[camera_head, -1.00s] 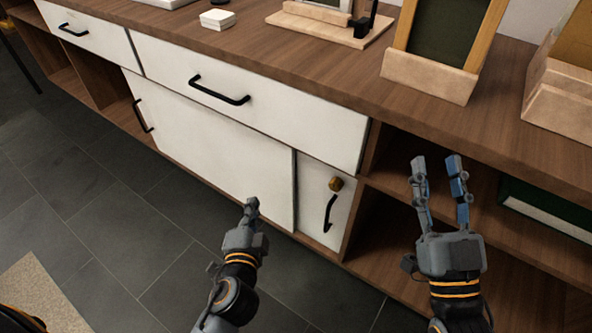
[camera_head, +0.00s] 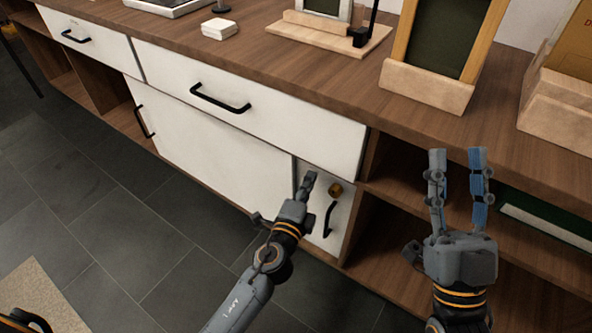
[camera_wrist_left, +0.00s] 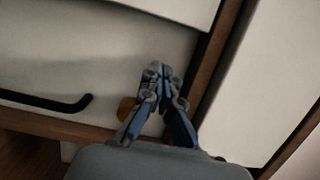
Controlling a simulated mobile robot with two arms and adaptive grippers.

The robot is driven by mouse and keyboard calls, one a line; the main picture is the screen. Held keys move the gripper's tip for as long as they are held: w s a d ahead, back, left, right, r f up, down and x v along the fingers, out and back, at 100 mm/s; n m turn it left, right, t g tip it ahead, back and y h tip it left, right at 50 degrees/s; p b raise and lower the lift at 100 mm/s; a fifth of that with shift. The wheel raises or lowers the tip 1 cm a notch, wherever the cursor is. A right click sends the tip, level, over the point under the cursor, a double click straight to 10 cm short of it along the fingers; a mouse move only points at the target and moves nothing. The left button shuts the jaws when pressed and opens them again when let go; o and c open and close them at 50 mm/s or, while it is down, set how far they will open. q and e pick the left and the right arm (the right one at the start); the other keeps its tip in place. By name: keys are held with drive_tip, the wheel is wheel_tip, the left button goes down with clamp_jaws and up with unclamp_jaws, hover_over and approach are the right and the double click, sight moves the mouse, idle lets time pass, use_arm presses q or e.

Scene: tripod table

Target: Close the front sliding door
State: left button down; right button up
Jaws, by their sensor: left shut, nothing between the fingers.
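The front sliding door (camera_head: 215,145) is a wide white panel below the drawers, with a black handle (camera_head: 144,121) near its left edge. To its right, a narrower white panel (camera_head: 318,205) shows, with a brass knob (camera_head: 335,189) and a black handle (camera_head: 328,220). My left gripper (camera_head: 309,178) is shut and empty, in front of this narrower panel near the front door's right edge; contact is unclear. It also shows in the left wrist view (camera_wrist_left: 158,72), with the knob (camera_wrist_left: 126,108) beside its fingers. My right gripper (camera_head: 458,155) is open and empty before the right-hand shelves.
White drawers (camera_head: 285,125) sit above the door. The wooden top (camera_head: 300,75) carries a white block (camera_head: 220,28) and framed boards (camera_head: 440,40). Open shelves with a green box (camera_head: 550,215) lie to the right.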

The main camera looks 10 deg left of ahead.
sight(300, 162)
use_arm(q)
drive_tip(key=shift+w+a, duration=0.6)
drive_tip(key=shift+a, duration=0.3)
drive_tip(key=shift+w+a, duration=0.55)
drive_tip(key=shift+a, duration=0.35)
use_arm(e)
drive_tip(key=shift+w+f+g, duration=0.4)
drive_tip(key=shift+w+f, duration=0.2)
drive_tip(key=shift+f, duration=0.05)
use_arm(q)
drive_tip(key=shift+a, duration=0.1)
